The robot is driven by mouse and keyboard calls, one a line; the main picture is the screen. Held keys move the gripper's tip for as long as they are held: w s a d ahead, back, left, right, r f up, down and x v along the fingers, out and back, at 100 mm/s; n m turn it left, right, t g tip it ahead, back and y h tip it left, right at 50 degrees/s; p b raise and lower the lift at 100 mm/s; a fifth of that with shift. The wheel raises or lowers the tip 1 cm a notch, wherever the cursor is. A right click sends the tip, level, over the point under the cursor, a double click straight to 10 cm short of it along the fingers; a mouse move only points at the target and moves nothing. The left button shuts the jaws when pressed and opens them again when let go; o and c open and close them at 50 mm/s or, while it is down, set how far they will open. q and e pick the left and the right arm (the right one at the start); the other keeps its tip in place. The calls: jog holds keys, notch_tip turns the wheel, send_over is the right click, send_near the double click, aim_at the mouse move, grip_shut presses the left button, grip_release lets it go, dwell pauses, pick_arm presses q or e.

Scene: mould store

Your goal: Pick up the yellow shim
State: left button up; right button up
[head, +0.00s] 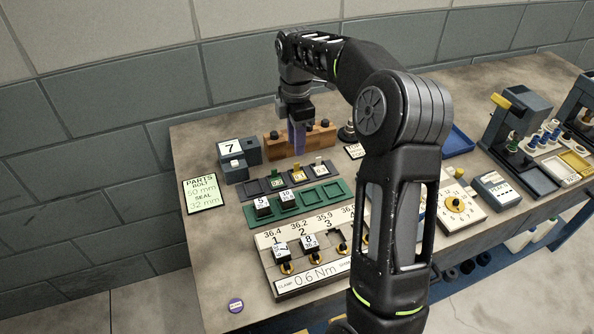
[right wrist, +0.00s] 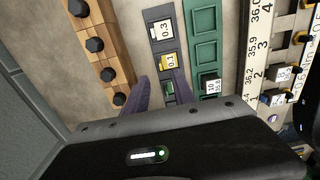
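The yellow shim (head: 297,174) stands in a dark tray (head: 257,189), between a green shim (head: 277,179) and a white one (head: 318,164). In the right wrist view the yellow shim (right wrist: 168,60) has a label reading 0.1. My right gripper (head: 297,150) points down behind the tray in the head view. In the right wrist view its two purple fingers (right wrist: 160,80) are spread apart with nothing held between them. The yellow shim shows just beyond the fingertips, nearer the right one. Whether they touch it cannot be told. My left gripper is not in view.
A wooden block with black knobs (head: 322,137) stands behind the tray. A green tray (head: 327,194) with labelled blocks lies in front, then a numbered gauge board (head: 318,275). A grey block (head: 245,150) with a 7 card stands left. My right arm hides part of the bench.

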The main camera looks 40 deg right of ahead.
aim_at(299, 172)
jog(key=shift+f, duration=0.6)
jog(key=shift+s+f+p, duration=0.1)
jog(key=shift+f+p, duration=0.6)
jog(key=shift+f, duration=1.9)
grip_shut()
